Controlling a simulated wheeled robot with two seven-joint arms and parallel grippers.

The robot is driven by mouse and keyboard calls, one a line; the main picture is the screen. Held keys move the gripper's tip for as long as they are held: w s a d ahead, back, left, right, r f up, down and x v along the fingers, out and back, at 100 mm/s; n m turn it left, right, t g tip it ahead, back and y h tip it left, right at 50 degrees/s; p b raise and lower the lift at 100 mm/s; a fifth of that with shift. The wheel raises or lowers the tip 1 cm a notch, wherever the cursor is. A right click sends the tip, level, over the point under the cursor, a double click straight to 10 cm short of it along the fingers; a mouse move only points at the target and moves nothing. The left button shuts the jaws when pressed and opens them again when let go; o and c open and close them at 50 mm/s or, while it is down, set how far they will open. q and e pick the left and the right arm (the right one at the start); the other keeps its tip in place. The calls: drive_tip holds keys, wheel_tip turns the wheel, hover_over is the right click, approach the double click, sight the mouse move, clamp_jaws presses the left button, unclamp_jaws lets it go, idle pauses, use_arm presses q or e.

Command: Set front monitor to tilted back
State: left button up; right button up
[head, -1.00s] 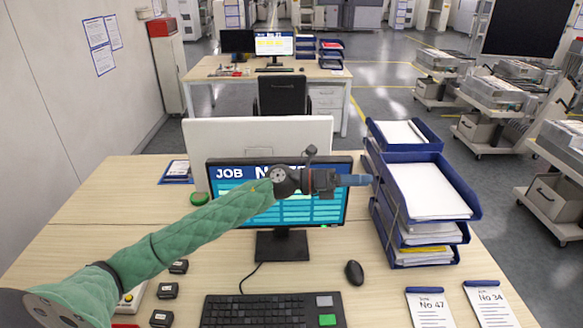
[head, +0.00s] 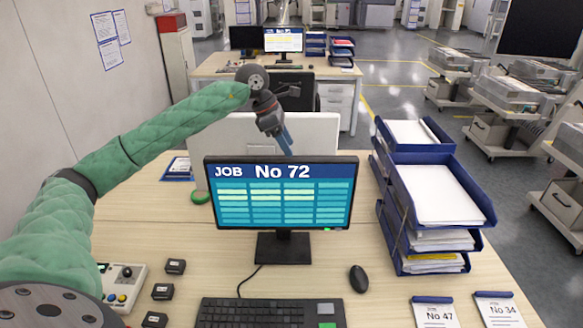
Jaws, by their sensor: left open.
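The front monitor (head: 282,192) stands on its black stand on the near desk, behind the keyboard. Its screen faces me and reads "JOB No 72". It looks close to upright; I cannot tell its exact tilt. My left gripper (head: 288,146) is above the monitor's top edge, pointing down, with blue fingertips just above or behind that edge. It is open and holds nothing I can see. Whether the fingertips touch the monitor is unclear. My right gripper is not in view.
A white monitor back (head: 240,128) stands behind the front monitor. Stacked blue paper trays (head: 462,222) stand to the right. A keyboard (head: 262,313), a mouse (head: 358,279), black blocks (head: 163,291) and a control box (head: 122,284) lie in front.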

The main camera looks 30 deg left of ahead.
sight(290, 167)
use_arm(q)
drive_tip(key=shift+a+f+y+b, duration=0.15)
drive_tip(key=shift+a+y+b, duration=0.2)
drive_tip(key=shift+a, duration=0.6)
drive_tip(key=shift+a+f+b, duration=0.2)
drive_tip(key=shift+f+b, duration=0.3)
drive_tip(key=shift+b, duration=0.1)
drive_tip(key=shift+f, duration=0.3)
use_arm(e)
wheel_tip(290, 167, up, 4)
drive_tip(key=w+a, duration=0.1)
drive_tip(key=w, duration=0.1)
use_arm(q)
drive_tip(key=shift+p+x, duration=1.4)
drive_tip(key=shift+x, duration=2.5)
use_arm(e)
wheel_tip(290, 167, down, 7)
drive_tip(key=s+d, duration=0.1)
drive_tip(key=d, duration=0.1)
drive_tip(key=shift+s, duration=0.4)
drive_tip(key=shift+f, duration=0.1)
